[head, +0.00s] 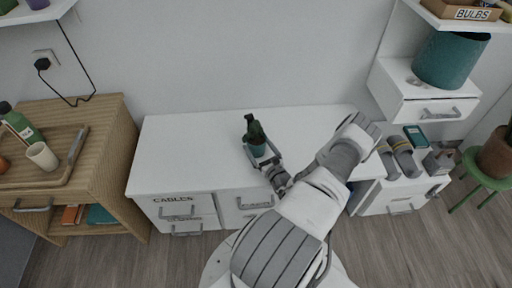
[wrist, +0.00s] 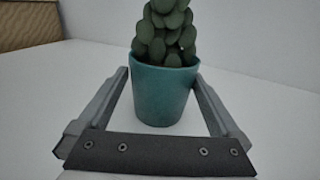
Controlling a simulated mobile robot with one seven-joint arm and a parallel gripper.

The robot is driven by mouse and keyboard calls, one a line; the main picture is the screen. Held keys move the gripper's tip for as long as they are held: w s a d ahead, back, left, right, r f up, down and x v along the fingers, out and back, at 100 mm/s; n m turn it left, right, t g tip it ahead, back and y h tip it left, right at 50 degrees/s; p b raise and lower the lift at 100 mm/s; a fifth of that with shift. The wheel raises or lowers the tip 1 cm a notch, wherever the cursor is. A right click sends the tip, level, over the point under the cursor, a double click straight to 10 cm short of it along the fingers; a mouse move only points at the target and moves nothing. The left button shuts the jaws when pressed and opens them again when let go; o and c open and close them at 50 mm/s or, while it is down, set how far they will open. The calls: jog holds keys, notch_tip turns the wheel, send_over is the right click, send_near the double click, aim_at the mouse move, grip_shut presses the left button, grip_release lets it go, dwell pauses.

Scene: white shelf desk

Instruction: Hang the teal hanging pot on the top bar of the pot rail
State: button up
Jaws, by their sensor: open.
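The teal hanging pot (wrist: 163,97) holds a green cactus (wrist: 165,32) and stands upright on the white desk top (head: 200,140). In the head view the pot (head: 258,150) is near the middle of the desk, with the cactus above it. My gripper (head: 266,161) reaches it from the front, low over the desk. In the wrist view my gripper (wrist: 163,86) is open, with one finger on each side of the pot and gaps visible between the fingers and its wall. I cannot make out a pot rail in either view.
A wooden cabinet (head: 120,120) with a tray, cup (head: 42,155) and green bottle (head: 20,124) stands left. At right are a white drawer unit (head: 430,109) with a large teal planter (head: 450,58), and slippers (head: 405,158). The desk left of the pot is clear.

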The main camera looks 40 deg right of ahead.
aim_at(252, 136)
jog(key=shift+b+x, duration=1)
jog(key=shift+x, duration=1.75)
jog(key=shift+s+d+r, duration=0.1)
jog(key=shift+d+r, duration=0.05)
jog(key=shift+r, duration=0.05)
grip_shut()
